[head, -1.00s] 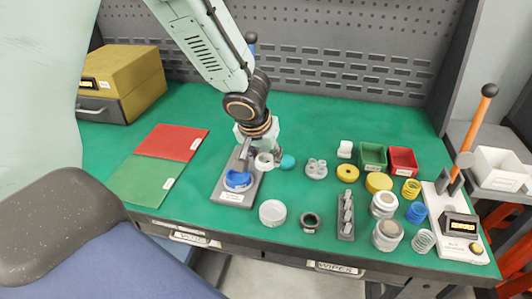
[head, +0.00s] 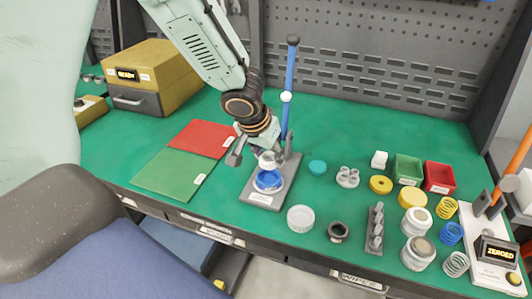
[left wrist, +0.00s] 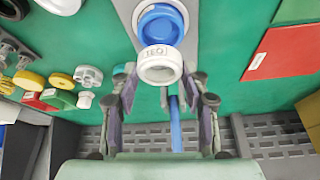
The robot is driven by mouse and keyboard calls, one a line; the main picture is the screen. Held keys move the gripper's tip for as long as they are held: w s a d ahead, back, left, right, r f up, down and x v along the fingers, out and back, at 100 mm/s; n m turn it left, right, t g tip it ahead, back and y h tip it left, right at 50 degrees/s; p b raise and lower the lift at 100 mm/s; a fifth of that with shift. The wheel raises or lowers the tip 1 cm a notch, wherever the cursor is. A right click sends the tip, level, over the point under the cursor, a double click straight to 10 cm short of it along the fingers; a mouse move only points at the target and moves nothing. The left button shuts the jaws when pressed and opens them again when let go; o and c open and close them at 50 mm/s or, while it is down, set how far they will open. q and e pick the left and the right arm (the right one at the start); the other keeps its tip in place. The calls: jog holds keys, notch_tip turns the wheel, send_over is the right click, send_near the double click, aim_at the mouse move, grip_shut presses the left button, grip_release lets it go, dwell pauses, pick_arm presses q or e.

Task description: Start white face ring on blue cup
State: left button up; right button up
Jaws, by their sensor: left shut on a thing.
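The white face ring (left wrist: 160,66) is held between the fingers of my left gripper (left wrist: 160,80); the side facing the wrist camera carries dark lettering. In the head view the ring (head: 267,159) is just above the blue cup (head: 268,180), roughly over it. The blue cup sits in the grey fixture (head: 259,198) with a tall blue post (head: 289,75) behind it. In the left wrist view the cup (left wrist: 160,24) shows beyond the ring, partly covered by it. I cannot tell whether ring and cup touch. My right gripper is not in view.
A white round dish (head: 301,218) and a dark ring (head: 338,232) lie right of the fixture. Red (head: 202,138) and green (head: 168,173) mats lie left. Several caps, springs, jars and two bins (head: 408,168) crowd the right side. The blue post rises close to my gripper.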

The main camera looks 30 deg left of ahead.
pick_arm(q)
jog(key=shift+f+b, duration=0.3)
jog(key=shift+f, duration=0.2)
jog(key=b+x, duration=0.1)
jog(key=x, duration=0.1)
jog(key=shift+s+a+f+b, duration=0.1)
jog(key=shift+f+b, duration=0.25)
jog(key=shift+f, duration=0.25)
jog(key=shift+s+b, duration=0.2)
jog(key=shift+b, duration=0.1)
jog(key=shift+f, duration=0.1)
jog(key=shift+w, duration=0.15)
